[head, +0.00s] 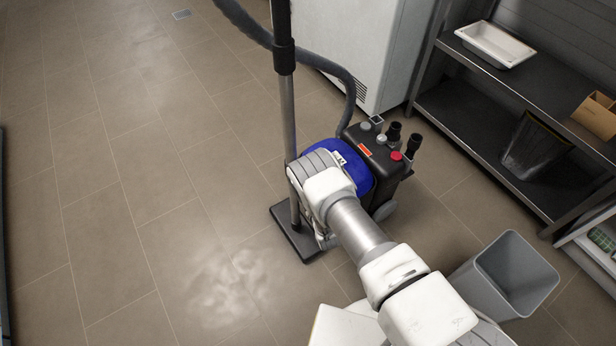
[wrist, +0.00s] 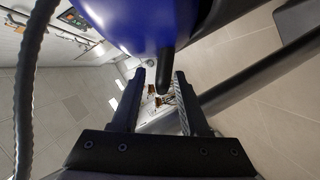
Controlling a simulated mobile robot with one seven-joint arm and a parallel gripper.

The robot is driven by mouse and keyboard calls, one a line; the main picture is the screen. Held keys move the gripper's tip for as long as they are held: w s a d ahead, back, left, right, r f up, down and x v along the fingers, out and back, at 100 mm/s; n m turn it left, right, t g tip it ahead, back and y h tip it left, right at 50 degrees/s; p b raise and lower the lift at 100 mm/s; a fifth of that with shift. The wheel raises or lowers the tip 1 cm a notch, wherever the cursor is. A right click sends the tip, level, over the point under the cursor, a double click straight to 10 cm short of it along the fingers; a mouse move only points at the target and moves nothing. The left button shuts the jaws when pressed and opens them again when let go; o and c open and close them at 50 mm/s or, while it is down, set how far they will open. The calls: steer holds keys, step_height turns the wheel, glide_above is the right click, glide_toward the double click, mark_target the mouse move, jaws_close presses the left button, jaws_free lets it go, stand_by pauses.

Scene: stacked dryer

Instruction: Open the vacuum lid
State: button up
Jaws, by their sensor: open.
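The vacuum (head: 392,172) stands on the floor in the head view, with a black body and a rounded blue lid (head: 362,172). My arm covers part of the lid there, and my gripper is hidden or unclear behind it. In the wrist view the blue lid (wrist: 135,22) fills the top centre. A dark tab (wrist: 168,62) sticks out from its edge toward my gripper (wrist: 159,78). My gripper is open, with one finger on each side of the tab's tip in the picture. I cannot tell whether they touch it.
The vacuum's metal wand (head: 285,90) rises beside it from a flat floor head (head: 296,236), close to my arm. A grey hose (head: 340,72) loops behind. A grey bin (head: 505,275) and a dark shelf (head: 520,85) stand at right. The floor at left is clear.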

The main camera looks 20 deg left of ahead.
steer(key=shift+w+a, duration=0.1)
stand_by(0.3)
jaws_close()
stand_by(1.3)
